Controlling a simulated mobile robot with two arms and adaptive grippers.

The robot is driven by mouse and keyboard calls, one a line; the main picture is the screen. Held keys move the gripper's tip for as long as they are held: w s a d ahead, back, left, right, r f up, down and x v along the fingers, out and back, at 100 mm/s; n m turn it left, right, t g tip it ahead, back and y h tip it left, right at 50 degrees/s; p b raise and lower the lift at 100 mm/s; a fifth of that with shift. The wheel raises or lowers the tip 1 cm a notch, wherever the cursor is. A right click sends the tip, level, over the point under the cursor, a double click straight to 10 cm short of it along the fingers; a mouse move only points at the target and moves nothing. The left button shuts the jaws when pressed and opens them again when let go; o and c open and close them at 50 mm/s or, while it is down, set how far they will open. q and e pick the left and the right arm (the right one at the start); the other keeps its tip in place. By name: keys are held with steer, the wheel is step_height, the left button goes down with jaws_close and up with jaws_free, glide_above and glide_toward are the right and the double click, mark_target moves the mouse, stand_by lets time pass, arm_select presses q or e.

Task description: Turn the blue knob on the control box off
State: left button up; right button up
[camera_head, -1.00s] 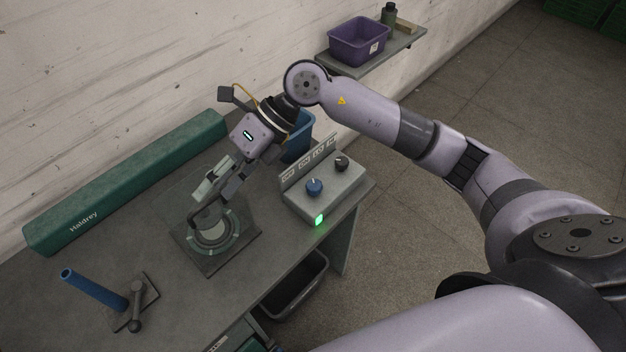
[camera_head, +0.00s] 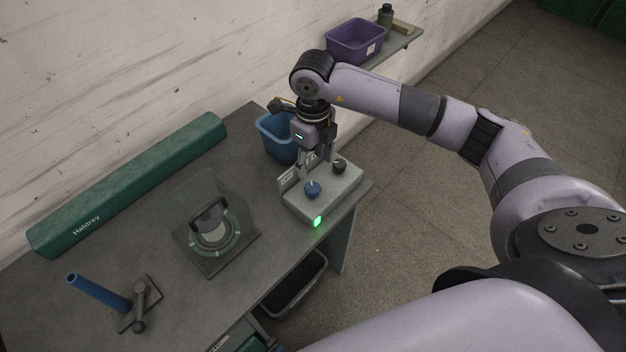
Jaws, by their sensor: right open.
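The grey control box (camera_head: 332,198) sits at the right end of the bench. Its blue knob (camera_head: 312,189) is on the left of the top face and a black knob (camera_head: 339,166) is on the right. A green light (camera_head: 317,221) glows on the front face. My right gripper (camera_head: 311,176) is open, pointing down just above and behind the blue knob. It hides part of the box's label plate. I cannot tell whether the fingers touch the knob. My left gripper is not in view.
A blue bin (camera_head: 277,140) stands behind the box, close to my right gripper. A round fixture with a clear guard (camera_head: 213,232) is to the left. A blue rod on a stand (camera_head: 98,292), a long green Haldrey housing (camera_head: 130,186) and a shelf with a purple bin (camera_head: 355,42) surround it.

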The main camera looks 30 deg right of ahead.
mark_target(313, 187)
step_height(313, 187, down, 9)
steer(key=shift+f+p, duration=0.15)
steer(key=shift+p, duration=0.75)
steer(key=shift+c, duration=0.3)
steer(key=c, duration=1.1)
